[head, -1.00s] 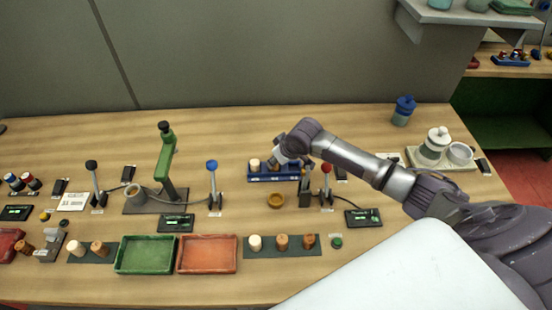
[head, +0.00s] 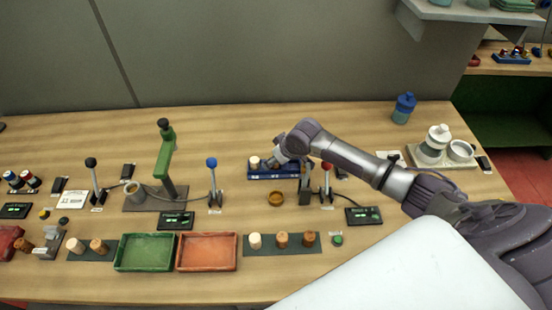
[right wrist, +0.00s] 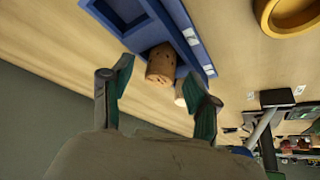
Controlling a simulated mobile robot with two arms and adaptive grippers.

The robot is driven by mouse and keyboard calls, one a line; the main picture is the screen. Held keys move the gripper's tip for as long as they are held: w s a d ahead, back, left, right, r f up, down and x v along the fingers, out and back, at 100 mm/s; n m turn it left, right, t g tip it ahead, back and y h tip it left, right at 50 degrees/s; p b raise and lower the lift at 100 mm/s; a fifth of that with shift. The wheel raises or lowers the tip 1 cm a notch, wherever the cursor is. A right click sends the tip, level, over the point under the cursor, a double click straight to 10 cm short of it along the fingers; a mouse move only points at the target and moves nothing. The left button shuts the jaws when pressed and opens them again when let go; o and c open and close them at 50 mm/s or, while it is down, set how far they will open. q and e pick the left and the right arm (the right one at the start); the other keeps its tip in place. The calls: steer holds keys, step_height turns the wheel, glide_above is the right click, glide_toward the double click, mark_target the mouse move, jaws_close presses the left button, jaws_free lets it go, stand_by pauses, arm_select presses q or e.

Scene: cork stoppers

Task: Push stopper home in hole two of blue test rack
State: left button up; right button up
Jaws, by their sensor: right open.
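The blue test rack (head: 262,176) stands on the bench near the middle of the head view. A pale stopper (head: 254,162) sits upright at its left end. My right gripper (head: 275,162) is over the rack and covers part of it. In the right wrist view the open fingers (right wrist: 158,75) point at the rack (right wrist: 188,32), with a brown cork stopper (right wrist: 160,66) lying between or just beyond the tips. I see no grip on it. A paler stopper (right wrist: 181,94) shows beside it. How deep the stoppers sit is unclear. My left gripper is not in view.
A red-knobbed lever (head: 326,178) stands close to the right of the rack. A mat (head: 268,251) with several stoppers lies nearer the front edge. Bench behind the rack is clear.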

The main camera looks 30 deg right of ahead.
steer(key=v, duration=1.2)
steer(key=shift+f, duration=0.1)
stand_by(0.4)
